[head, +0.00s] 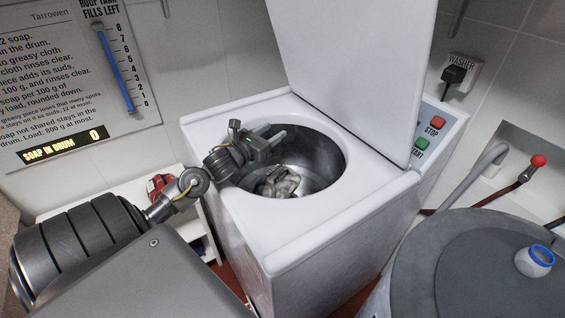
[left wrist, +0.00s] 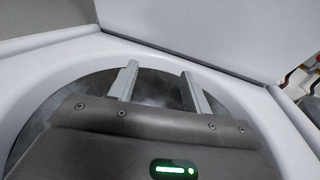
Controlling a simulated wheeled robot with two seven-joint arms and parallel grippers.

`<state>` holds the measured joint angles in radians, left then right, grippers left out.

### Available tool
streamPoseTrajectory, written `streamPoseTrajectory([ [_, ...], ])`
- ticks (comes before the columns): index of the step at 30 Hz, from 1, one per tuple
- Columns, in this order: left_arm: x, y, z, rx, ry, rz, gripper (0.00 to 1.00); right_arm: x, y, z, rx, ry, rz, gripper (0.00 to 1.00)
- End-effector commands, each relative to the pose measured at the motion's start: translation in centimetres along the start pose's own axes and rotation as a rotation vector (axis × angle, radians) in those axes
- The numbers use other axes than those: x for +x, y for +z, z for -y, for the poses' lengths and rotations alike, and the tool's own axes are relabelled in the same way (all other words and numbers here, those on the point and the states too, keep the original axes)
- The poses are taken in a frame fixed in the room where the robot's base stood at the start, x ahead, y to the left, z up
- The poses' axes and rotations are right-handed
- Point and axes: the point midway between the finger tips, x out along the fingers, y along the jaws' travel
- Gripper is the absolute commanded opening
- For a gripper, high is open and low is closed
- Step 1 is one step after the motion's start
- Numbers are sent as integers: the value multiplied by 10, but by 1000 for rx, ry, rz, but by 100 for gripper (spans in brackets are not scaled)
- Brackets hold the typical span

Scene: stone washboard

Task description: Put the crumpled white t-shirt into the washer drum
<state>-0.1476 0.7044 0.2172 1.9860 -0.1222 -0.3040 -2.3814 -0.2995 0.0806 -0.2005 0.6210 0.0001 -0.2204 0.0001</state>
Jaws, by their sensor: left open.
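The washer (head: 290,240) stands in the middle of the head view with its lid (head: 350,70) raised. Its round drum (head: 325,155) is open at the top. A crumpled whitish-grey cloth (head: 278,182), which looks like the t-shirt, lies at the bottom of the drum, partly hidden by the rim. My left gripper (head: 272,137) is over the drum opening, apart from the cloth. In the left wrist view its two fingers (left wrist: 158,84) are spread with nothing between them, and the drum's grey inside shows behind. My right gripper is out of view.
The raised lid stands behind the opening. Stop (head: 435,123) and start (head: 422,144) buttons are on the right panel. A grey round-lidded tank (head: 440,290) with a blue-rimmed white jar (head: 535,261) stands at lower right. A low white shelf (head: 190,208) with a red item (head: 158,186) is left.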

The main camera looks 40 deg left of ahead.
Motion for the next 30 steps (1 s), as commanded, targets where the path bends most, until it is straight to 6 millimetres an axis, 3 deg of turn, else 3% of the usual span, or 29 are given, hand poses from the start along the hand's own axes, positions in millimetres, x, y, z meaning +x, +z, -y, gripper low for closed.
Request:
streamPoseTrajectory([
  [8, -44, -4, 0, 2, -2, -4, 49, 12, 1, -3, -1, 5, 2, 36],
  [18, -94, -2, 0, 0, -1, 0, 49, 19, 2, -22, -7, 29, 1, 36],
  [30, -104, 0, 0, 0, 0, 1, 49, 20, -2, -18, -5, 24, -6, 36],
])
